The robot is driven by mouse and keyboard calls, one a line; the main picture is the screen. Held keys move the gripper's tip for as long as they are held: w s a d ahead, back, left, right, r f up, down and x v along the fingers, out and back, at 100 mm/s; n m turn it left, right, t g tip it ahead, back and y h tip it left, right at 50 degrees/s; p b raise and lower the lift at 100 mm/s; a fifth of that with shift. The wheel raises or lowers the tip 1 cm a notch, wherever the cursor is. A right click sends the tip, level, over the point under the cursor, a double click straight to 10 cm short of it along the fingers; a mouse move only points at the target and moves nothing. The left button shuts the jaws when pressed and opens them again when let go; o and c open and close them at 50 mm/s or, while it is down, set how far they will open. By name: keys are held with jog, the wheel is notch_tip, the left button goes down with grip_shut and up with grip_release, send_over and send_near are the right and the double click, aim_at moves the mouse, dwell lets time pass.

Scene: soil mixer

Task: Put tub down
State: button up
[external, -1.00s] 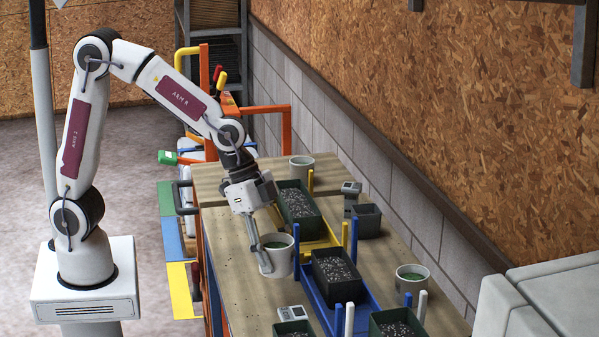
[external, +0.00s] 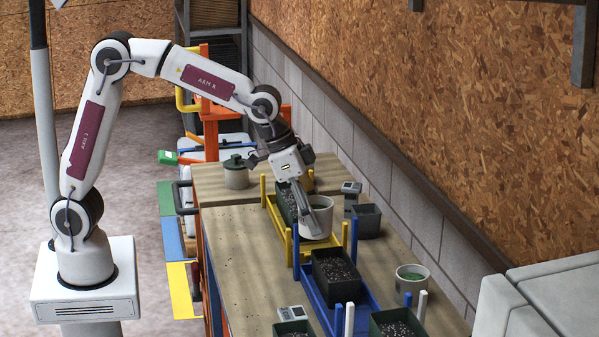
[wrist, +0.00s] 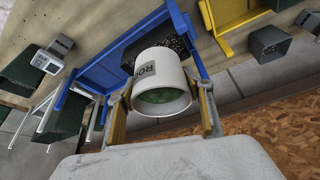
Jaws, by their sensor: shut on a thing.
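The tub (external: 317,214) is a white round pot, held between the fingers of my gripper (external: 308,215). In the wrist view the tub (wrist: 175,68) is gripped from both sides by my gripper's fingers (wrist: 163,102).
A blue rack (external: 372,301) with a black soil tray (external: 334,271) stands nearer the camera. Another white pot (external: 412,279) stands at right, a lidded pot (external: 236,174) at the back left. A grey bin (external: 367,222) sits near the wall.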

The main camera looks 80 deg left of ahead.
jog(key=w+a+r+n+y, duration=0.1)
jog(key=w+a+n, duration=0.3)
jog(key=a, duration=0.6)
jog(key=w+a+r+n+y, duration=0.1)
jog(key=w+a, duration=0.5)
jog(key=a, duration=0.4)
jog(key=a+n+y, duration=0.2)
jog(key=a+n, duration=0.2)
jog(key=a, duration=1.7)
jog(key=s+a+f+n+y, duration=0.1)
jog(key=s+a+n, duration=0.15)
jog(key=a, duration=0.65)
jog(key=s+a+f+n, duration=0.1)
jog(key=s+a+f, duration=0.15)
jog(key=a, duration=0.75)
jog(key=s+a+f+n+g, duration=0.1)
jog(key=s+a+f+n, duration=0.2)
jog(key=s+a, duration=1.2)
jog(key=shift+a+f+g+y, duration=0.15)
jog(key=shift+a+g+y, duration=0.25)
jog(key=shift+a, duration=0.05)
jog(key=shift+n, duration=0.25)
jog(key=shift+f, duration=2.5)
